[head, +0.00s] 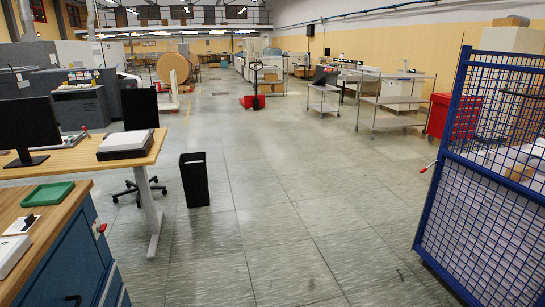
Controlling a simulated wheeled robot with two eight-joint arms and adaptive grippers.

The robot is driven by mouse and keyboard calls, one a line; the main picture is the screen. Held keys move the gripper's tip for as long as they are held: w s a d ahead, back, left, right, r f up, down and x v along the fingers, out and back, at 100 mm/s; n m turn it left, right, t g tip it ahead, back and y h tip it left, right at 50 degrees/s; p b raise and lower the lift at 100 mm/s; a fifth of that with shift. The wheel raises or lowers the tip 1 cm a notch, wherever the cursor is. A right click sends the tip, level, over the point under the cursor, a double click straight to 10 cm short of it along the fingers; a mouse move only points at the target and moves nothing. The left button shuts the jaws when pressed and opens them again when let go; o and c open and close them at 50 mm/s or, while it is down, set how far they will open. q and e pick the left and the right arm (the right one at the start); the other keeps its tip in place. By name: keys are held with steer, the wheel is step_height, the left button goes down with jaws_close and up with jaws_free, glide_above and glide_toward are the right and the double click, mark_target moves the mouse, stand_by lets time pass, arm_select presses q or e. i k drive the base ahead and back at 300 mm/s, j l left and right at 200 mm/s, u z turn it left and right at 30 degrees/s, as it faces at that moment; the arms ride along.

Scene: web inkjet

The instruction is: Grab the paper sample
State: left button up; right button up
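I cannot make out a paper sample with certainty. A flat item with a white top and dark edges (125,144) lies on the wooden desk (75,157) at left; I cannot tell whether it is paper or a device. A small white and dark item (21,225) lies on the wood-topped blue cabinet (62,252) at the lower left, near a green tray (48,193) that looks empty. Neither of my grippers is in view.
A black bin (194,179) and an office chair stand by the desk. A blue mesh cage cart (487,185) fills the right side. Metal trolleys (395,105) and a red pallet jack (254,100) stand farther back. The tiled floor (275,215) between is clear.

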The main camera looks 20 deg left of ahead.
mark_target(22, 225)
steer(key=i+j+u, duration=0.15)
steer(key=i+u, duration=0.15)
steer(key=u, duration=0.15)
steer(key=i+u, duration=0.25)
steer(key=u, duration=0.25)
steer(key=i+l+u, duration=0.1)
steer(key=i+u, duration=0.2)
steer(key=u, duration=0.15)
